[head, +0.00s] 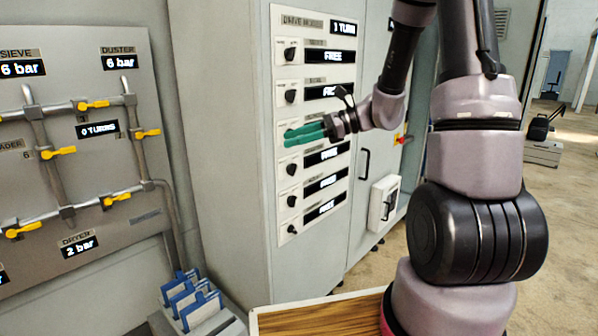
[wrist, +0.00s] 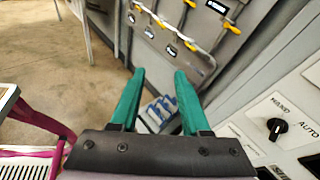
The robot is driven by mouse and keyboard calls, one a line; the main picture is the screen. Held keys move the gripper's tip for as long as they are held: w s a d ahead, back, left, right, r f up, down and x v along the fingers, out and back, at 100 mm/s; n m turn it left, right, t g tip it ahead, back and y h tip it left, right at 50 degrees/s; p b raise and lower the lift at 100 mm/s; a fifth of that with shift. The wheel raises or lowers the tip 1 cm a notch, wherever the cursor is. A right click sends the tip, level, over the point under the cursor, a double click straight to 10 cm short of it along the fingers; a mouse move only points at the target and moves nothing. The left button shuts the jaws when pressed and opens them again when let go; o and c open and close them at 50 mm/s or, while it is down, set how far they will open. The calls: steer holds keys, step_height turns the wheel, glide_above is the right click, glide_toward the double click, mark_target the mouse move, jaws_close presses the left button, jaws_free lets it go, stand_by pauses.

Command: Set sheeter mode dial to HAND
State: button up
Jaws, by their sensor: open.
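A light cabinet panel in the head view carries a column of black mode dials with displays. The upper dials (head: 290,54) and (head: 291,96) and lower dials (head: 292,169) and (head: 292,201) show there. Their small labels are too blurred to tell which is the sheeter's. My gripper (head: 288,137), with green fingers, is in front of the panel between them and hides part of a row. In the wrist view my gripper (wrist: 160,74) is open and empty. One black dial (wrist: 277,128) is right of the fingers, apart from them, beneath HAND and AUTO markings. Its exact setting is unclear.
A grey panel with pipes and yellow valve handles (head: 58,152) stands at the left. Blue-and-white holders (head: 190,297) are below it. A wooden-topped surface (head: 320,318) is in front of the cabinet. A white box (head: 383,203) and a black door handle (head: 363,163) project from the cabinet.

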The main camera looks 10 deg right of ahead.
steer(key=w+d+f+m+t, duration=0.4)
steer(key=w+f+m+t, duration=0.2)
steer(key=w+f+m, duration=0.25)
steer(key=m+t+h, duration=0.4)
steer(key=m+t, duration=0.2)
steer(key=m, duration=0.2)
glide_toward(292, 170)
steer(key=x, duration=0.7)
steer(key=shift+w+d+r, duration=0.2)
steer(key=shift+w+d, duration=0.05)
steer(key=shift+w, duration=0.3)
jaws_close()
